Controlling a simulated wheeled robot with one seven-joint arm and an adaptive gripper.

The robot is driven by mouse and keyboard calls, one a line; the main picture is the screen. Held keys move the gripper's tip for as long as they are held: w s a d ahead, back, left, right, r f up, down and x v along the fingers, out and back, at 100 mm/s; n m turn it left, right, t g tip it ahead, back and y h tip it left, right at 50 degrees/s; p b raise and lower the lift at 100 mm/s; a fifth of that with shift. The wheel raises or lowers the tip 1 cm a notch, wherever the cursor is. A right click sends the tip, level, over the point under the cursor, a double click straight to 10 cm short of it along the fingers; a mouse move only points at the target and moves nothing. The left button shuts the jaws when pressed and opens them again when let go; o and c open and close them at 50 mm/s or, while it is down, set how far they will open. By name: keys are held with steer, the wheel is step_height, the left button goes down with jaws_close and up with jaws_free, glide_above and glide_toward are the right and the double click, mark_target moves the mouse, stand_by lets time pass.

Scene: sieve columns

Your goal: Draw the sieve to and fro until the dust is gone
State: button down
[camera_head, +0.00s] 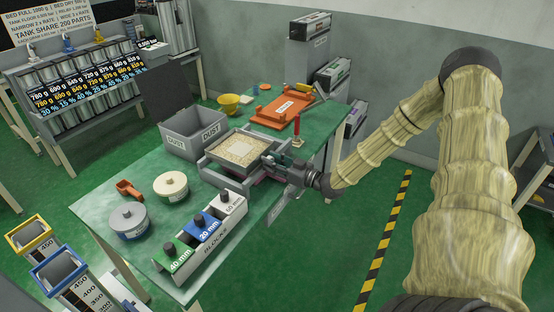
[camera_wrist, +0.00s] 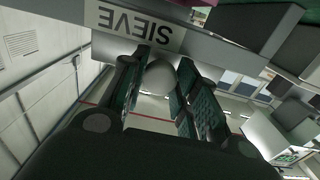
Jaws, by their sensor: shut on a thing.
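The sieve (camera_head: 240,149) is a shallow square grey tray on the green table, filled with pale beige grains and a lighter patch in the middle. My gripper (camera_head: 277,165) reaches its right side and is shut on its handle. In the wrist view, the fingers (camera_wrist: 160,85) close around a rounded grey knob below a plate marked SIEVE (camera_wrist: 140,28). The sieve sits in or on a larger grey frame (camera_head: 213,176). A grey bin marked DUST (camera_head: 190,139) with a raised dark lid stands behind it. Loose dust cannot be told apart from the grains.
A block rack (camera_head: 205,245) with green, blue and white blocks stands at the front. Two round tubs (camera_head: 128,219) (camera_head: 171,186) and an orange scoop (camera_head: 129,189) lie left. An orange tray (camera_head: 285,108) and yellow bowl (camera_head: 229,103) are behind.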

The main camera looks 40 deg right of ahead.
steer(key=c, duration=1.1)
jaws_free()
steer(key=shift+d, duration=0.1)
steer(key=shift+v, duration=6)
